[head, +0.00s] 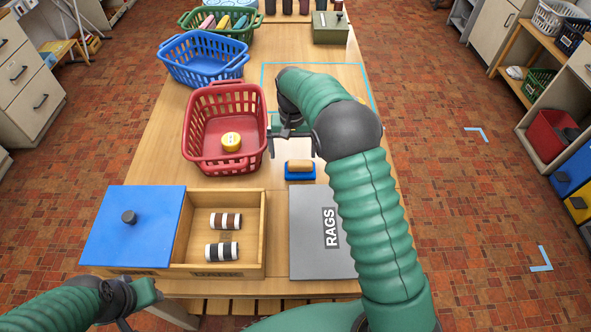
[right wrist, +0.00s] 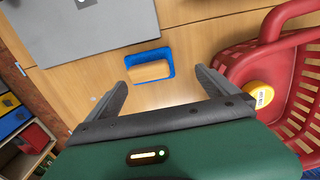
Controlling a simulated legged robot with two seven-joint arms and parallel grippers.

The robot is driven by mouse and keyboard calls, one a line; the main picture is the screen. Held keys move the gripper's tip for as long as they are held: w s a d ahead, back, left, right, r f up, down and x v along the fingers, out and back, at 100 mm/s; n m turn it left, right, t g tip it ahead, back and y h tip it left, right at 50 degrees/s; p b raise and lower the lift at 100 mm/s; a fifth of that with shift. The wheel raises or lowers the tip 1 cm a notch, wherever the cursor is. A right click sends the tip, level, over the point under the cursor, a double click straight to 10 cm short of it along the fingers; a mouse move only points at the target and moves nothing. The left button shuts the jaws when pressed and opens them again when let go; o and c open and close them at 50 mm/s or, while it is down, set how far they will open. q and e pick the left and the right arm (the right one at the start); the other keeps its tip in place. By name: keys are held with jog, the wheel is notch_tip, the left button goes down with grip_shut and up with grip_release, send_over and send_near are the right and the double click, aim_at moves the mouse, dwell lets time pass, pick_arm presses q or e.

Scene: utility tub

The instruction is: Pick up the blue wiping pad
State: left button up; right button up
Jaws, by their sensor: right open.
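The blue wiping pad (head: 300,177) lies on the wooden table with a tan block-shaped handle (head: 300,165) on top. It sits right of the red basket and just above the grey RAGS panel. In the right wrist view the pad (right wrist: 169,58) and its handle (right wrist: 149,71) show beyond the fingertips, roughly between them. My right gripper (head: 291,133) is open and empty above the table, a little past the pad in the head view; its spread fingers (right wrist: 162,85) show clearly in the wrist view. My left gripper (head: 140,305) is at the lower left, its jaws unclear.
A red basket (head: 187,140) holding a yellow round item (head: 231,141) stands close left of the pad. The grey RAGS panel (head: 308,215) lies nearer me. A wooden box (head: 255,235) with a blue lid (head: 130,245) holds striped rolls. A blue basket (head: 203,62) stands farther back.

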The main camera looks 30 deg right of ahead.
aim_at(301, 163)
jog(key=shift+f, duration=0.5)
jog(key=d+f, duration=0.1)
jog(key=f, duration=0.1)
jog(key=d+f, duration=0.1)
jog(key=f, duration=0.1)
jog(key=d+f, duration=0.2)
jog(key=shift+s+p, duration=0.4)
jog(key=shift+s+a, duration=0.1)
jog(key=shift+a, duration=0.35)
jog(key=shift+a+r, duration=0.15)
jog(key=shift+a, duration=0.65)
jog(key=c, duration=0.4)
jog(key=shift+a, duration=0.15)
jog(key=shift+c, duration=2.4)
jog(key=shift+d, duration=0.55)
jog(key=c, duration=0.5)
jog(key=shift+d, duration=0.2)
jog(key=shift+c, duration=0.6)
jog(key=shift+a+r, duration=0.15)
jog(key=shift+r, duration=0.1)
notch_tip(301, 163, up, 10)
jog(key=shift+f+b, duration=0.25)
jog(key=shift+b, duration=0.15)
pick_arm(q)
jog(key=shift+w+d+r, duration=0.1)
jog(key=shift+d+r, duration=0.05)
jog(key=shift+d, duration=0.75)
pick_arm(e)
jog(key=shift+w, duration=0.2)
